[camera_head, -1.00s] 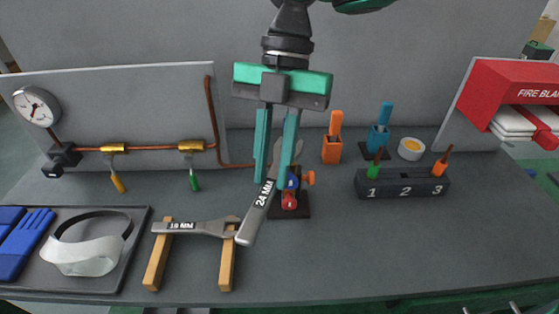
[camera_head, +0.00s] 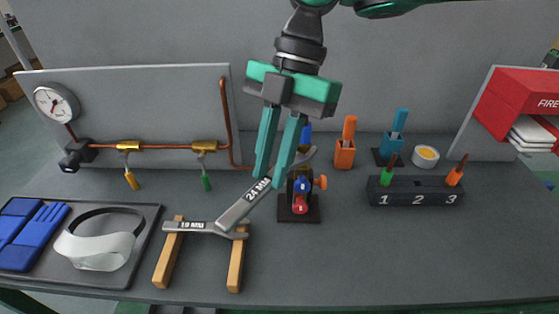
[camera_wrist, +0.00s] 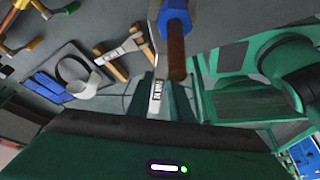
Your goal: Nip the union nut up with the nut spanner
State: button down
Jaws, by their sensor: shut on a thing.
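My gripper (camera_head: 272,172) is shut on the grey spanner marked 24 MM (camera_head: 250,197). The spanner slants, its free handle end low left and its open jaw up right, beside the small valve stand (camera_head: 300,208) with blue and red parts and an orange knob. A brass part (camera_head: 303,170) shows near the jaw; I cannot tell whether this is the union nut or whether the jaw touches it. In the wrist view the spanner (camera_wrist: 157,95) runs between my fingers, close to a blue part with a copper-brown tube (camera_wrist: 175,45).
A 19 MM spanner (camera_head: 195,227) lies on two wooden rests (camera_head: 168,265), close to the held handle. A tray (camera_head: 148,222) with visor and gloves is at left. Orange (camera_head: 345,153) and blue holders (camera_head: 391,146) and a numbered block (camera_head: 416,192) stand right. The front right bench is clear.

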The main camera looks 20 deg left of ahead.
aim_at(245, 201)
jog(key=shift+s+a, duration=0.1)
dwell(0.3)
jog(key=shift+n, duration=0.4)
jog(key=shift+s+a, duration=0.3)
jog(key=shift+s, duration=0.55)
jog(key=shift+s+a, duration=0.3)
jog(key=shift+s, duration=0.5)
jog(key=shift+s+a, duration=0.3)
jog(key=shift+s, duration=0.55)
